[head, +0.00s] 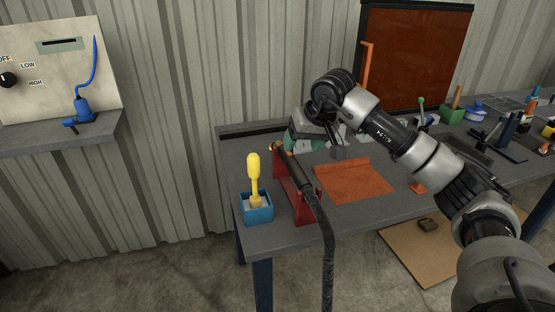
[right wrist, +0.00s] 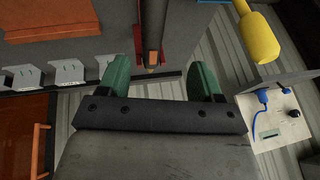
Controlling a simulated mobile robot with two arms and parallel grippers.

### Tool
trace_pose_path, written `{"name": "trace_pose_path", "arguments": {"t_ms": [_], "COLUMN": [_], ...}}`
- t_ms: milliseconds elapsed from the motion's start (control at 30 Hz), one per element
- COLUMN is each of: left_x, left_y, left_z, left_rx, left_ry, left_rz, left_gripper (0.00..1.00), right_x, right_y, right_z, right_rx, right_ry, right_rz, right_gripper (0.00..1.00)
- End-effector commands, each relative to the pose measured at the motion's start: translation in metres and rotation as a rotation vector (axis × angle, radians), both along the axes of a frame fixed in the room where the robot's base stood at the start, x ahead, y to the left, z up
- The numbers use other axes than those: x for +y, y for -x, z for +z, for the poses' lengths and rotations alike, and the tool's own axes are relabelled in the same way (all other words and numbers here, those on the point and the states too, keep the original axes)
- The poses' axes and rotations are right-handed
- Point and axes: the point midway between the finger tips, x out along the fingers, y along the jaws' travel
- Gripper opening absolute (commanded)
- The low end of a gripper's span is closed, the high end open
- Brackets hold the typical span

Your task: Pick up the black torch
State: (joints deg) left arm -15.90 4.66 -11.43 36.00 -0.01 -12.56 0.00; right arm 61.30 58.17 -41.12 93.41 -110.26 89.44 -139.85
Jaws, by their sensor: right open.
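The black torch (head: 291,169) rests on a red stand (head: 302,203) near the left end of the workbench, its brass tip at the back and its black hose hanging over the front edge. My right gripper (head: 303,146) is behind the torch's tip, partly hidden by my own wrist. In the right wrist view its two green fingers (right wrist: 162,76) are open and empty. The torch (right wrist: 153,28) shows beyond them, roughly in line with the gap, its tip close to the gap. My left gripper is not in view.
A blue box (head: 257,208) holding a yellow-handled tool (head: 254,172) stands left of the stand. An orange mat (head: 354,181) lies to its right, with grey metal pieces (right wrist: 68,72) along the bench's back. A brown screen (head: 415,60) stands behind.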

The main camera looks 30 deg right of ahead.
Motion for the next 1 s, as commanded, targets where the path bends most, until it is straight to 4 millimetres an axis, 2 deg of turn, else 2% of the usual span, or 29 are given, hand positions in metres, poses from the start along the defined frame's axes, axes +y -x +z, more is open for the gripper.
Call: {"name": "trace_pose_path", "arguments": {"t_ms": [133, 300, 433, 567, 800, 1000], "left_x": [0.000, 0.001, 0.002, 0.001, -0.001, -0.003], "left_y": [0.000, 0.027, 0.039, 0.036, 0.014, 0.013], "left_z": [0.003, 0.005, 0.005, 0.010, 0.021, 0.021], "left_rx": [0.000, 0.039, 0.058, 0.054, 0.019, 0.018], "left_ry": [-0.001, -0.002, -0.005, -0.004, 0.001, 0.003], "left_rz": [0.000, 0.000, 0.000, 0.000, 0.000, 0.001], "left_gripper": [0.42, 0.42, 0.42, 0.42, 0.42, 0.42], "right_x": [0.000, 0.002, 0.003, 0.002, 0.001, 0.001], "right_y": [-0.006, -0.017, -0.021, -0.024, -0.037, -0.039], "right_z": [-0.016, -0.040, -0.049, -0.061, -0.093, -0.100], "right_rx": [0.007, 0.006, 0.004, 0.006, 0.005, 0.002], "right_ry": [0.005, 0.003, 0.003, 0.002, 0.002, 0.003], "right_rz": [-0.001, -0.001, 0.000, -0.001, 0.000, 0.000], "right_gripper": [0.65, 0.65, 0.65, 0.65, 0.65, 0.65]}}
